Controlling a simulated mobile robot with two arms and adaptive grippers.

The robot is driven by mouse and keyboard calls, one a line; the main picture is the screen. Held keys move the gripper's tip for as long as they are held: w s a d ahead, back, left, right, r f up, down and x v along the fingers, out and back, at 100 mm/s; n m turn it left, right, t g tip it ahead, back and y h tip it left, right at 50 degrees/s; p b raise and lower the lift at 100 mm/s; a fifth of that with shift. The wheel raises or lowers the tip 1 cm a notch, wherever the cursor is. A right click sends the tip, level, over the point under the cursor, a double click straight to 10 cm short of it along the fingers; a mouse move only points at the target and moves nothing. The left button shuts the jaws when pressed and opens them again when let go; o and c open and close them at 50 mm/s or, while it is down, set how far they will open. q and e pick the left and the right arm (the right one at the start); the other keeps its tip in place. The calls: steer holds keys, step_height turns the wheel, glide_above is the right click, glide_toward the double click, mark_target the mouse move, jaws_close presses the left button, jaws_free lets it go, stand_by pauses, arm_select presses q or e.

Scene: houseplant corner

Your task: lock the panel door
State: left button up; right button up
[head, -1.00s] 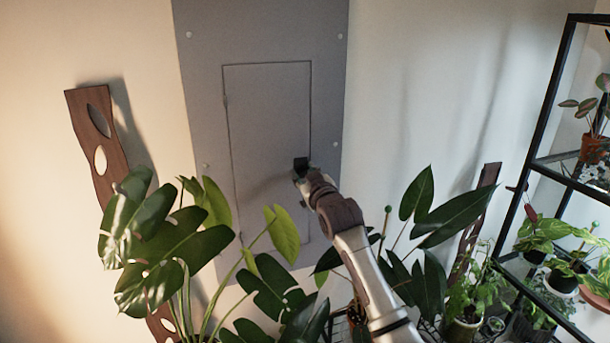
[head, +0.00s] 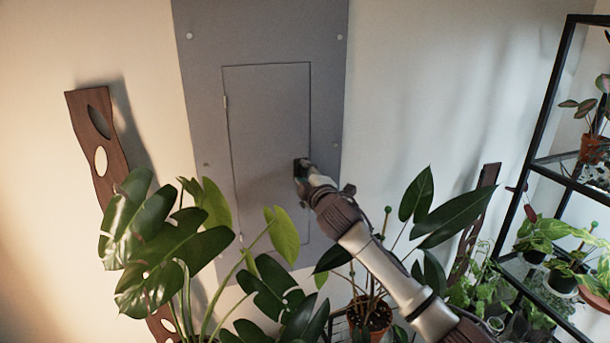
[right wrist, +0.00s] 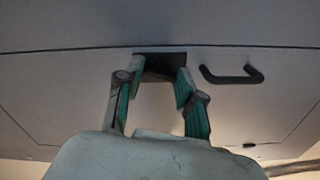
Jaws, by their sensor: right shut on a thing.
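The grey panel door (head: 265,120) sits flush in its grey wall panel (head: 210,100), with no visible gap at its edges. My right gripper (head: 301,170) is at the door's right edge, about mid-height, shut on a small dark latch piece. In the right wrist view, the two green-padded fingers of this gripper (right wrist: 158,88) stand on either side of the dark latch (right wrist: 160,60) at the door's edge line. A dark bar handle (right wrist: 232,78) is beside the fingers, apart from them. My left gripper is not in view.
Large plant leaves (head: 165,250) stand in front of the panel's lower left. A potted plant (head: 370,312) is below my right arm. A black shelf (head: 545,130) with plants stands at the right.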

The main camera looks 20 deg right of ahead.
steer(key=shift+n, duration=1.7)
steer(key=o, duration=1.2)
steer(key=shift+c, duration=0.2)
steer(key=s, duration=1.2)
steer(key=shift+d, duration=0.2)
